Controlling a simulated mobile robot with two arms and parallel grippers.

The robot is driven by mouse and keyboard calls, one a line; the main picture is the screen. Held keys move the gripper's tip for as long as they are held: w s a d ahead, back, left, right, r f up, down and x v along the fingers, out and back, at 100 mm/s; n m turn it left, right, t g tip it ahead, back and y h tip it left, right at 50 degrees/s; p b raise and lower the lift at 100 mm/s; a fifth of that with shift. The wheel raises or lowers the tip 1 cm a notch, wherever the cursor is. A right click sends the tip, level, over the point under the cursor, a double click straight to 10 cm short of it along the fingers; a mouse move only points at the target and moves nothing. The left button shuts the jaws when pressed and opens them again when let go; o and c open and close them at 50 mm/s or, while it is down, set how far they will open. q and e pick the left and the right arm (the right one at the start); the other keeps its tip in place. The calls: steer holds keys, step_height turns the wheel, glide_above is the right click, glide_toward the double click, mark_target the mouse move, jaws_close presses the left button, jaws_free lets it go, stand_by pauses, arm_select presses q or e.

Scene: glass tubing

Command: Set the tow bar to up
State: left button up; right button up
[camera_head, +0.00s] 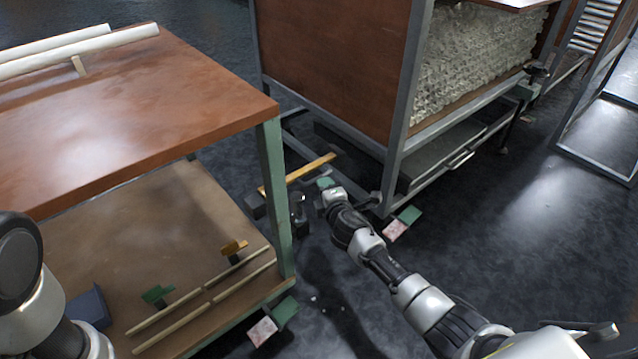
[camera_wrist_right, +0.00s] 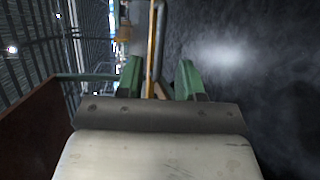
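A narrow yellow-orange bar (camera_head: 297,173), which looks like the tow bar, lies low and nearly level at the lower front of the brown-panelled cart (camera_head: 335,65). My right gripper (camera_head: 311,195) is down beside this bar, at the end of my outstretched right arm. In the right wrist view, its two green fingers (camera_wrist_right: 150,85) are apart. The yellow-orange bar (camera_wrist_right: 151,55) and a grey rod (camera_wrist_right: 160,35) show in the gap between them; I cannot tell whether the fingers touch either. My left arm shows at the lower left edge, with its gripper out of view.
A brown-topped table (camera_head: 140,110) with pale tubes (camera_head: 80,52) on top stands at left. Its lower shelf (camera_head: 190,215) holds thin rods and small green and yellow parts. Green-and-pink pedals (camera_head: 397,230) stick out near the floor. Dark floor is open at right.

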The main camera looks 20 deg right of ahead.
mark_target(305, 175)
steer(key=w+b, duration=0.1)
steer(key=w, duration=0.1)
steer(key=w+f+b, duration=0.1)
steer(key=w+b, duration=0.1)
steer(key=w, duration=0.1)
steer(key=shift+w+d, duration=0.15)
steer(key=shift+w, duration=0.2)
steer(key=shift+c, duration=0.4)
jaws_close()
